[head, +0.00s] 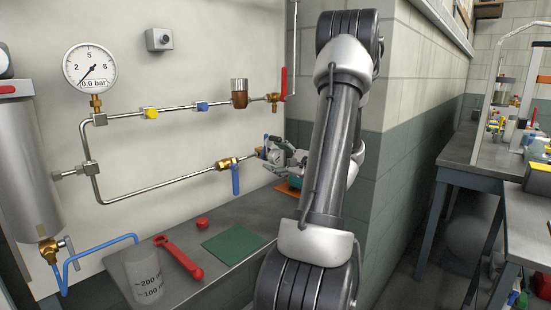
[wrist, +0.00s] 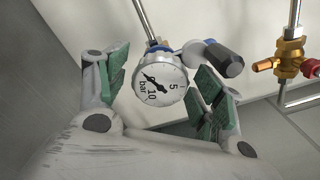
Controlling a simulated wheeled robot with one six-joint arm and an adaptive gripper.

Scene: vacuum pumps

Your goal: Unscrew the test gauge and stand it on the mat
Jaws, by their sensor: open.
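My gripper (wrist: 165,88) is open, with a green-padded finger on either side of the gauge. The left pad is apart from it; I cannot tell whether the right pad touches it. In the head view my gripper (head: 283,165) is by the wall at the pipe's right end, and the gauge cannot be made out there. A green mat (head: 234,247) lies bare on the bench.
A larger wall gauge (head: 91,66) reads 0.0 bar. A blue-handled valve (head: 235,178) sits left of my gripper. A red wrench (head: 180,258), red cap (head: 202,223) and clear beaker (head: 140,275) are near the mat. An orange flat thing (head: 288,188) is partly hidden by my arm.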

